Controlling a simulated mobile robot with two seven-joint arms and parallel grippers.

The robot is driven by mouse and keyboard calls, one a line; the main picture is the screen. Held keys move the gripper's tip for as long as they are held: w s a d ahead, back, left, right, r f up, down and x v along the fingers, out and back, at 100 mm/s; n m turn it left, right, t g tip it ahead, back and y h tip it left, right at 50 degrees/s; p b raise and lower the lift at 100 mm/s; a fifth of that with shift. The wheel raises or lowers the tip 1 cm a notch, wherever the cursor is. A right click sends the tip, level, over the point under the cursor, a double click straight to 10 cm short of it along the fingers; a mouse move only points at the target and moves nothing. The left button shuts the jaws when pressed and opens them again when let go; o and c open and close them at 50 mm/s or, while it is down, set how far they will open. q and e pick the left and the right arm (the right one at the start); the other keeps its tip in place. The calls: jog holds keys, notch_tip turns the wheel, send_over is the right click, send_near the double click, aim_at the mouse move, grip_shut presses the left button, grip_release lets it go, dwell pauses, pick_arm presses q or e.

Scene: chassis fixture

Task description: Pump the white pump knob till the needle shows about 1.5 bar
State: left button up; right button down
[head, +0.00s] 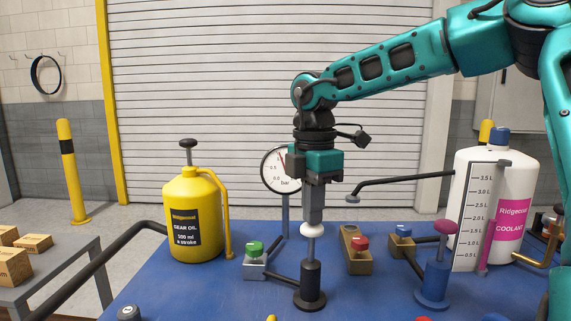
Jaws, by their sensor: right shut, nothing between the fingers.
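The white pump knob (313,230) sits on top of a grey rod above a black pump body (310,284) on the blue bench. The rod shows between knob and body, so the knob stands raised. My right gripper (313,216) points straight down with shut, empty fingers, its tips at the top of the knob; I cannot tell whether they touch. The round pressure gauge (272,182) stands behind, its right side hidden by my gripper. A red needle shows near the top of the dial; its exact reading is unclear. My left gripper is out of view.
On the blue bench (200,290) stand a yellow gear oil can (182,226), a green-button box (255,258), a red-button box (356,252), a blue pump with a magenta knob (445,228) and a white coolant tank (512,185). Hoses run between them.

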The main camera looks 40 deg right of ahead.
aim_at(312, 231)
jog(key=shift+r, duration=0.1)
dwell(0.3)
notch_tip(312, 231, down, 5)
jog(key=b, duration=0.4)
notch_tip(312, 231, up, 5)
jog(key=p, duration=0.3)
jog(key=shift+r, duration=0.1)
jog(key=shift+f, duration=0.2)
notch_tip(312, 231, down, 4)
jog(key=b, duration=0.3)
jog(key=shift+f, duration=0.2)
jog(key=shift+r+p, duration=1.55)
jog(key=shift+r, duration=0.9)
